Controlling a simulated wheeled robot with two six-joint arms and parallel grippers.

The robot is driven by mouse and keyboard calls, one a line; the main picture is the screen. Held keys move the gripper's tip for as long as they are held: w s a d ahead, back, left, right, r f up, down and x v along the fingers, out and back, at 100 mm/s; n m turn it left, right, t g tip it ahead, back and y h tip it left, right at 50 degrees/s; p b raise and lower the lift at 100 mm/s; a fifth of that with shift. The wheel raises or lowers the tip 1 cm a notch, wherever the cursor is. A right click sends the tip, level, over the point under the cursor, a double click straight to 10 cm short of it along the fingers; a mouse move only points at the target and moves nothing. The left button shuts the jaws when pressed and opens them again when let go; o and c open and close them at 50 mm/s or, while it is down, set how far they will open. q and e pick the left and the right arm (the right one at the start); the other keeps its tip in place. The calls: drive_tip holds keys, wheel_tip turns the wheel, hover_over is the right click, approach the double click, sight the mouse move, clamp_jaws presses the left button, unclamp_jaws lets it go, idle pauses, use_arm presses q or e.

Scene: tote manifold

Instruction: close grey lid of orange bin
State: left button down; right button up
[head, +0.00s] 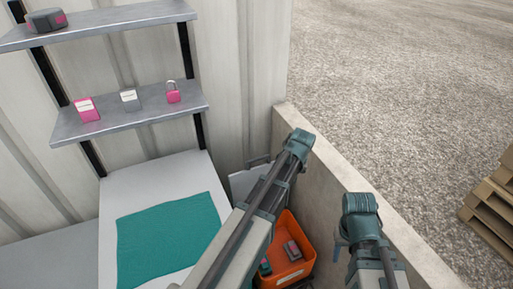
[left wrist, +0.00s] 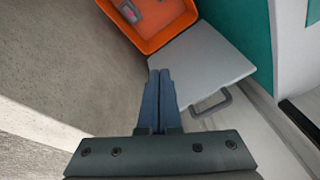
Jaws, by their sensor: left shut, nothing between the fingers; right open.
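The orange bin (head: 306,268) stands on the floor at lower middle, beside a low concrete wall, and it also shows at the top of the left wrist view (left wrist: 180,25). Its grey lid (head: 238,184) stands open at the bin's far side; my left arm hides part of it. In the left wrist view the lid (left wrist: 205,62) is flat and pale, with a handle (left wrist: 213,104) on its outer edge. My left gripper (left wrist: 160,73) is shut and empty, its tips overlapping the lid's edge in view; contact cannot be told. My right gripper (head: 340,248) is open, right of the bin.
Small items (head: 292,250) lie inside the bin. A low concrete wall (head: 335,165) runs along the right of the bin. Pallets (head: 492,210) lie at far right.

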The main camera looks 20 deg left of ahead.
use_arm(q)
drive_tip(key=w+a+r+n+p, duration=0.1)
drive_tip(key=w+a+r+n, duration=0.1)
drive_tip(key=w+a, duration=0.4)
drive_tip(key=w+a+r+n+t+y+p, duration=0.1)
drive_tip(key=w+a+n, duration=0.3)
drive_tip(key=a, duration=0.9)
drive_tip(key=w+r, duration=0.1)
drive_tip(key=w, duration=0.2)
drive_tip(key=shift+a, duration=0.4)
use_arm(e)
wheel_tip(320, 180, up, 3)
drive_tip(key=shift+r, duration=0.15)
use_arm(q)
drive_tip(key=shift+w, duration=0.15)
drive_tip(key=b+x, duration=1)
drive_tip(key=x, duration=0.1)
drive_tip(key=s+d, duration=0.1)
drive_tip(key=s+d+r+p, duration=0.1)
drive_tip(key=d, duration=0.1)
drive_tip(key=shift+s+r, duration=0.1)
drive_tip(key=shift+s, duration=0.3)
use_arm(e)
wheel_tip(320, 180, down, 9)
drive_tip(key=shift+f, duration=0.2)
use_arm(q)
drive_tip(key=shift+d, duration=0.1)
